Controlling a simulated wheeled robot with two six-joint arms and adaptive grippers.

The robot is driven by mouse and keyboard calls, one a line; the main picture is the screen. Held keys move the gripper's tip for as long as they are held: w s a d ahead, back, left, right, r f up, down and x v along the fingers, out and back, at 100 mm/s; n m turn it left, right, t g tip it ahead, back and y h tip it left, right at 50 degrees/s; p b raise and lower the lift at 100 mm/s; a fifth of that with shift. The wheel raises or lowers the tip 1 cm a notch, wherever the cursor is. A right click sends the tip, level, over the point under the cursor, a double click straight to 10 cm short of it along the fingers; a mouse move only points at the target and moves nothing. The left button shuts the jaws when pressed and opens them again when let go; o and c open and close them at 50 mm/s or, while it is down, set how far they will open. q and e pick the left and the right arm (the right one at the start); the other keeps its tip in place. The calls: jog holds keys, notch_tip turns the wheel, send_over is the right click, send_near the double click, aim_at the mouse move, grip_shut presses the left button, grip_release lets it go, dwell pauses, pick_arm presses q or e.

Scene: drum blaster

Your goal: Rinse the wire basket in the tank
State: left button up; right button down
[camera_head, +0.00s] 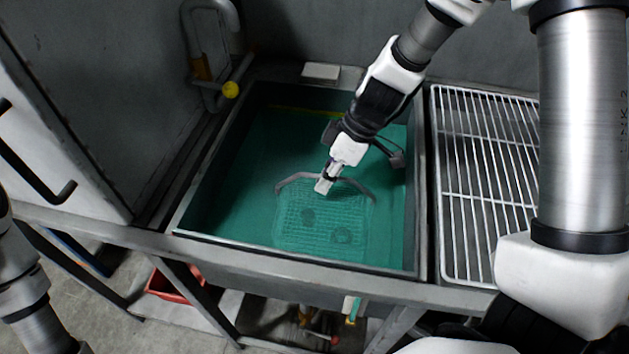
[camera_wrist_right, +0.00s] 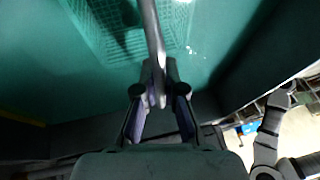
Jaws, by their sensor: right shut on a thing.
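The wire basket (camera_head: 320,225) is in the green water of the tank (camera_head: 228,190), with its mesh showing through the water and two dark round shapes inside it. My right gripper (camera_head: 325,184) is shut on the basket's grey handle (camera_head: 355,185), which arches above the mesh. In the right wrist view the handle (camera_wrist_right: 151,40) runs between the two fingers of the right gripper (camera_wrist_right: 160,95), with the green-tinted basket mesh (camera_wrist_right: 105,30) beyond. My left arm shows at the lower left of the head view, but its gripper is out of that picture.
A white wire rack (camera_head: 485,180) lies right of the tank. The tank's front rim (camera_head: 290,258) borders the near side. A red container (camera_head: 172,287) sits below. Open water lies left of the basket.

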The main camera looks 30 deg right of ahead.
jog(key=shift+r, duration=0.1)
jog(key=shift+r+p, duration=0.6)
jog(key=shift+r, duration=0.25)
jog(key=shift+f, duration=0.1)
jog(key=shift+f+b, duration=0.85)
jog(key=shift+b, duration=0.3)
jog(key=shift+r, duration=0.1)
jog(key=shift+r+p, duration=0.65)
jog(key=shift+r, duration=0.2)
dwell(0.4)
